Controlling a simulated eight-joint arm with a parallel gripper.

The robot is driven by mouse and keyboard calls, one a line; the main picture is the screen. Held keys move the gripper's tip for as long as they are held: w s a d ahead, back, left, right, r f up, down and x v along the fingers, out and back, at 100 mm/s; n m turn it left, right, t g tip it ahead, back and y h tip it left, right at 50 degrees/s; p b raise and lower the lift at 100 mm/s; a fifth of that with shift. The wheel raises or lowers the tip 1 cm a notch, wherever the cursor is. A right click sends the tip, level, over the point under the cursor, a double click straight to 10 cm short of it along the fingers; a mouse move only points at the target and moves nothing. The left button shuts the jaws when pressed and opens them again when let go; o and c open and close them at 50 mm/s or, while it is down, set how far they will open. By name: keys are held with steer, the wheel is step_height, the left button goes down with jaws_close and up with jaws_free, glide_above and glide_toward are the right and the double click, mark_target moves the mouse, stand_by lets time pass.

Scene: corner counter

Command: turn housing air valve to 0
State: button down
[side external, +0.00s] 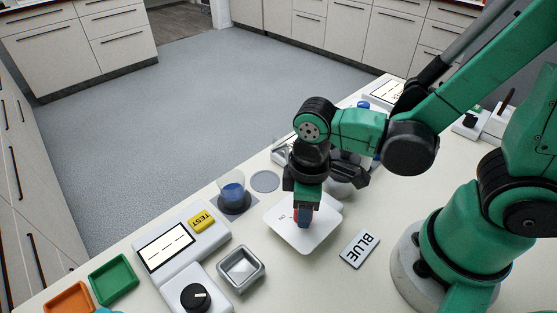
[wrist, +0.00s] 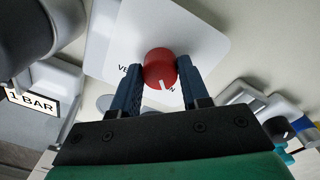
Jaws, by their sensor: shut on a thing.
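A red round knob (wrist: 158,66) with a white pointer line sits on a white plate (wrist: 205,35). In the wrist view the pointer aims down and slightly right, at a partly hidden mark. Letters starting "VE" stand left of the knob; the rest is covered, so I cannot read whether it is the housing air valve. My gripper (wrist: 159,68) is shut on the knob, one blue finger on each side. In the side external view my gripper (side external: 303,217) points down onto the white plate (side external: 317,236), and the knob is mostly hidden; no 0 is readable.
A beaker of blue liquid (side external: 233,192), a yellow TEST block (side external: 202,220), a metal tray (side external: 241,268) and a black dial (side external: 195,297) stand to the left. A "1 BAR" display (wrist: 31,102) is in the wrist view.

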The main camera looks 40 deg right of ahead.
stand_by(0.3)
steer(key=shift+c, duration=2.1)
jaws_free()
steer(key=shift+r, duration=2.8)
steer(key=w+d+r+m+t, duration=0.5)
steer(key=d+m+t, duration=0.2)
steer(key=shift+d+r+m, duration=0.15)
steer(key=shift+d+m, duration=0.15)
steer(key=shift+d, duration=0.1)
